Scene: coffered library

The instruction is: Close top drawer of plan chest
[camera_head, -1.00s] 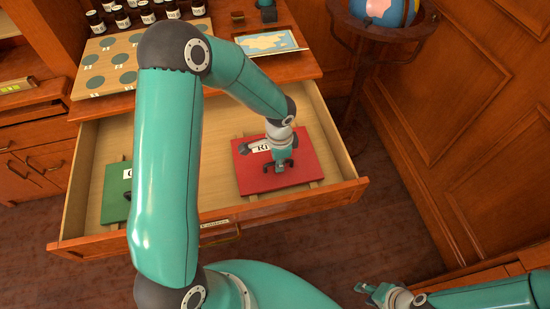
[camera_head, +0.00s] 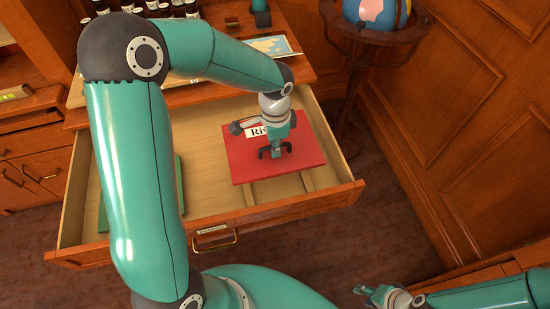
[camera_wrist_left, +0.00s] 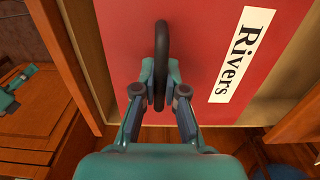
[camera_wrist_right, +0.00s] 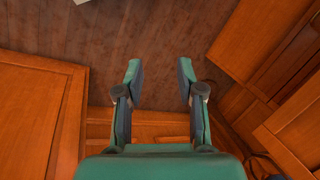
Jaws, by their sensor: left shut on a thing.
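The plan chest's top drawer (camera_head: 300,207) is pulled open, with a brass handle (camera_head: 215,243) and a label on its front. My left gripper (camera_head: 275,152) is over the drawer, shut on the black loop handle (camera_wrist_left: 161,45) of a red folder (camera_head: 245,165) labelled "Rivers". The folder appears raised a little above the drawer floor; it also fills much of the left wrist view (camera_wrist_left: 125,60). A green folder (camera_head: 181,188) lies in the drawer's left part, mostly hidden by my left arm. My right gripper (camera_wrist_right: 158,75) is open and empty, low at the right, away from the drawer.
The chest top (camera_head: 305,72) holds a map sheet (camera_head: 275,46) and, at the back left, several small bottles (camera_head: 165,10). A globe on a wooden stand (camera_head: 375,28) is at the back right. Panelled wall (camera_head: 455,120) stands to the right. Floor before the drawer is clear.

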